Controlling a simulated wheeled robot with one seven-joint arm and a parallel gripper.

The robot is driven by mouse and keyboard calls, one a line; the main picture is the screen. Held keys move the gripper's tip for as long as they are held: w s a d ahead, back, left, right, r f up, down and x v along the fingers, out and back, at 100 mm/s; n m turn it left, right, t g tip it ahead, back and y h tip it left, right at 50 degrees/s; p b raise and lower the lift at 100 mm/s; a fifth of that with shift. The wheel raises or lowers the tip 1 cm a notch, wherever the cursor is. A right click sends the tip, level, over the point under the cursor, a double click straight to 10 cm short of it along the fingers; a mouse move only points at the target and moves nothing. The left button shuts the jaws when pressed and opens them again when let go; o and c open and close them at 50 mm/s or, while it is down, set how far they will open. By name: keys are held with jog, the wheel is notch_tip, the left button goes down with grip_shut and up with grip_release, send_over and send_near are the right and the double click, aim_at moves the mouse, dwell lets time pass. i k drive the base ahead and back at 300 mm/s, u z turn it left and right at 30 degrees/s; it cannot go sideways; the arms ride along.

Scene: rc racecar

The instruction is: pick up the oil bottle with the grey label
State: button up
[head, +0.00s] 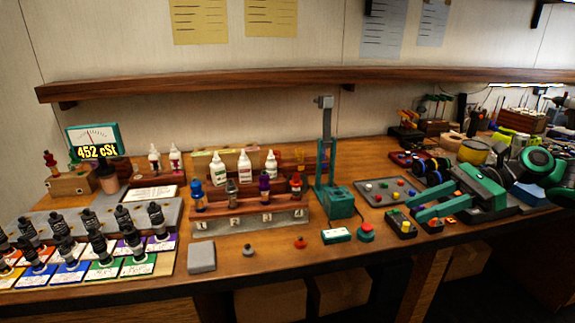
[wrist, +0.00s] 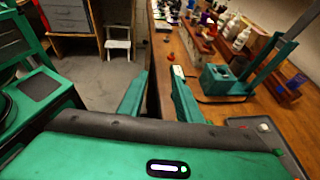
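A small bottle with a grey upper part (head: 232,191) stands in the second place of a numbered rack (head: 250,223) in the head view. It looks like the grey-labelled oil bottle, but its label is too small to read. It stands between a blue-topped bottle (head: 197,194) and a purple-topped one (head: 264,188). My gripper (head: 415,208) is far to the right of the rack, its teal fingers pointing left. In the wrist view my gripper (wrist: 161,75) is open, with nothing between its fingers.
A teal press stand (head: 326,165) rises between the rack and my gripper. White bottles (head: 245,166) stand behind the rack. A grey block (head: 201,257) and small knobs lie in front. Many black-topped pieces fill the left. A shelf (head: 200,84) runs above.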

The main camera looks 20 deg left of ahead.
aim_at(271, 165)
jog(key=i, duration=1.45)
jog(key=u, duration=1.15)
